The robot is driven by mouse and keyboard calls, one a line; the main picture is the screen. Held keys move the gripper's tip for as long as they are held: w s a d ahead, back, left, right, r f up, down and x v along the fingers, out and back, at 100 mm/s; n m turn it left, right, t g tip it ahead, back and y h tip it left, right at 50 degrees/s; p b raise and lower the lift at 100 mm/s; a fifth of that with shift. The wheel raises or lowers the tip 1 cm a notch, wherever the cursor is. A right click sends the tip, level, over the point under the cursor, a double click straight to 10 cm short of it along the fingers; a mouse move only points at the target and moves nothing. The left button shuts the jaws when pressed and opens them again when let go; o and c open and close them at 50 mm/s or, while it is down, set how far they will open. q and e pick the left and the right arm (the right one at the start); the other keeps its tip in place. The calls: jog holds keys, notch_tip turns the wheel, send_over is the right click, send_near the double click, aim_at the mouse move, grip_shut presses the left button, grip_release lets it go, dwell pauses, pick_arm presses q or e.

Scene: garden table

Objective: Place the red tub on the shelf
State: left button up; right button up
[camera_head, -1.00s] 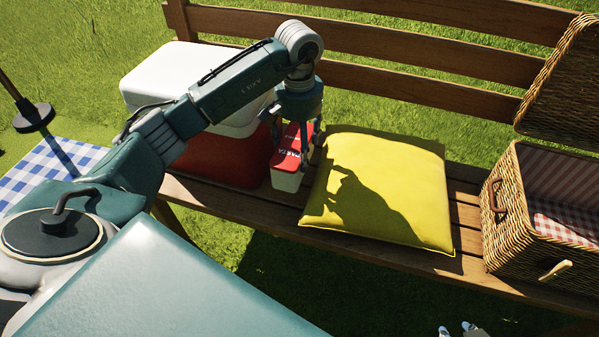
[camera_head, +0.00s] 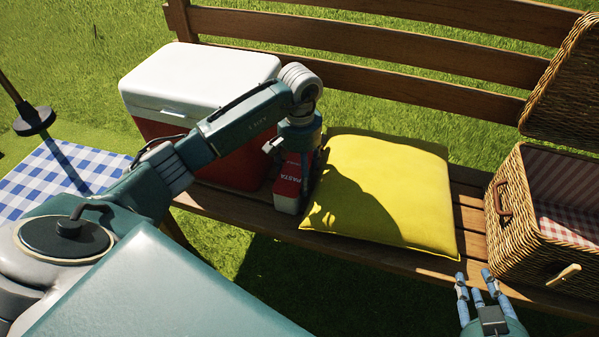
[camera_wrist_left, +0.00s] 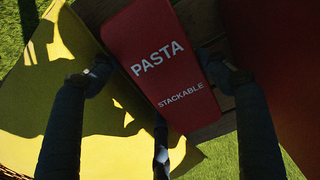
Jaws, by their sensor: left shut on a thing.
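The red tub (camera_head: 293,187) has a white lower part and a red lid reading PASTA. It is at the bench between the cooler and the yellow cushion. My left gripper (camera_head: 295,148) is above it, with its fingers shut on it. In the left wrist view the tub's lid (camera_wrist_left: 160,62) reads PASTA STACKABLE and sits between the fingers. I cannot tell whether its base touches the bench. My right gripper (camera_head: 475,280) is open and empty in front of the bench, at lower right. No shelf can be made out.
The red and white cooler (camera_head: 190,85) stands left of the tub. The yellow cushion (camera_head: 385,195) lies close on its right. An open wicker basket (camera_head: 515,215) is at the bench's right end. The slatted wooden bench (camera_head: 470,215) has little bare room.

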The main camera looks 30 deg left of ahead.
dwell(0.4)
pick_arm(q)
jog(key=o, duration=1.9)
jog(key=shift+f, duration=0.1)
